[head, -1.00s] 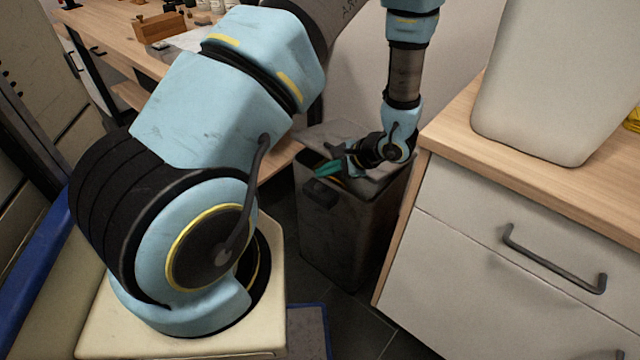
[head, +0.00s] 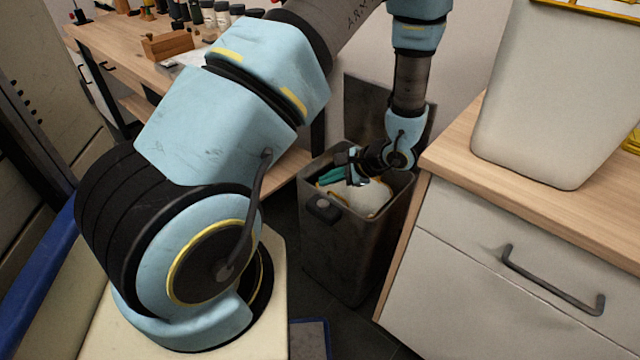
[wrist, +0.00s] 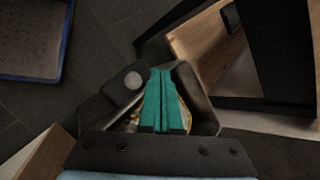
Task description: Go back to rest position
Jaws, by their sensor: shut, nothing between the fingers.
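My gripper (head: 332,176) has teal fingers and is over the mouth of a dark grey bin (head: 345,245) in the head view. In the wrist view the teal fingers (wrist: 167,92) lie side by side, shut with nothing between them, in front of the bin's opening. The bin's lid (head: 372,108) stands raised at the back, partly behind my arm. Something whitish with yellow edges (head: 368,198) shows inside the bin. I cannot tell whether the fingers touch the bin's rim.
A white cabinet with a wooden top (head: 455,150) stands close to the bin's right, bearing a large pale container (head: 535,100). A wooden workbench (head: 110,50) with bottles and a small wooden box (head: 167,46) is at the back left. Dark floor (head: 345,330) shows in front of the bin.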

